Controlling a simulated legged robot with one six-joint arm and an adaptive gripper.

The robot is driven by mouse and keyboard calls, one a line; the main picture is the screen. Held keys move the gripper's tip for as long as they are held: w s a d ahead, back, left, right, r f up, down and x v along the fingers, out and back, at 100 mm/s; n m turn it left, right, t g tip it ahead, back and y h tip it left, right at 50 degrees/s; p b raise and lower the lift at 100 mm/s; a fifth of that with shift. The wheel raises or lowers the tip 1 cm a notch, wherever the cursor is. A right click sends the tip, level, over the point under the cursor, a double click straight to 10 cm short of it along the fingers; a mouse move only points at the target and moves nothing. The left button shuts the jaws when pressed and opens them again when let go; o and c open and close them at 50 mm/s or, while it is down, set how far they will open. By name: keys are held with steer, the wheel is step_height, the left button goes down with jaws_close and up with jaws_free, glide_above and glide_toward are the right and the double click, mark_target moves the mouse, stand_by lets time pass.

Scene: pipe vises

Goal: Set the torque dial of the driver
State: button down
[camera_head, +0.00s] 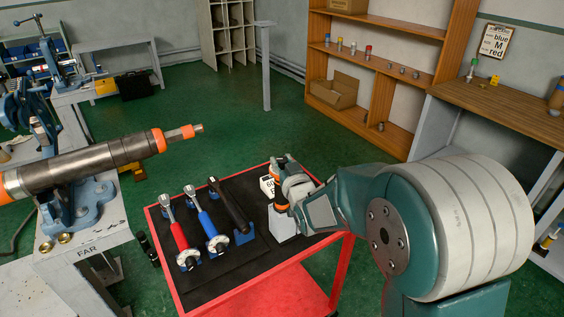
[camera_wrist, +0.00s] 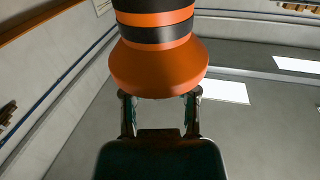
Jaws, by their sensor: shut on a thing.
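The driver (camera_head: 281,200), banded orange and black, stands on a pale block (camera_head: 284,226) on the red cart. It is mostly covered by my gripper (camera_head: 284,184) in the head view. In the wrist view the driver (camera_wrist: 157,62) fills the top middle, with a wide orange flared end facing my palm. The two fingers of my gripper (camera_wrist: 160,103) are on either side of this flared end, shut on it. I cannot make out the dial's marks or its setting. A white card (camera_head: 267,186) with partly hidden "60" stands just behind the driver.
On the black mat of the cart (camera_head: 200,292) lie a red-handled tool (camera_head: 179,234), a blue-handled tool (camera_head: 207,224) and a black-handled tool (camera_head: 231,207), left of the driver. A large pipe (camera_head: 90,168) juts in from the left. Green floor behind the cart is clear.

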steer(key=shift+a+m+t+h, duration=0.1)
steer(key=shift+m+t+h, duration=0.2)
steer(key=shift+m+h, duration=0.3)
steer(key=m+h, duration=0.1)
steer(key=h, duration=0.1)
steer(key=m+h, duration=0.2)
steer(key=h, duration=0.1)
steer(key=shift+t, duration=0.3)
steer(key=m+g+h, duration=0.1)
steer(key=m+h, duration=0.1)
steer(key=h, duration=0.2)
steer(key=m+g+h, duration=0.1)
steer(key=m+h, duration=0.2)
steer(key=h, duration=0.1)
steer(key=shift+f+m+h, duration=0.1)
steer(key=shift+m+h, duration=0.2)
steer(key=m+g+h, duration=0.5)
steer(key=h, duration=0.1)
steer(key=shift+g, duration=0.3)
steer(key=m+g+h, duration=0.1)
steer(key=m+g, duration=0.1)
steer(key=g, duration=0.1)
steer(key=m+g+h, duration=0.2)
steer(key=m+g, duration=0.1)
steer(key=g, duration=0.1)
steer(key=shift+m+g, duration=0.4)
steer(key=shift+c, duration=1.8)
jaws_free()
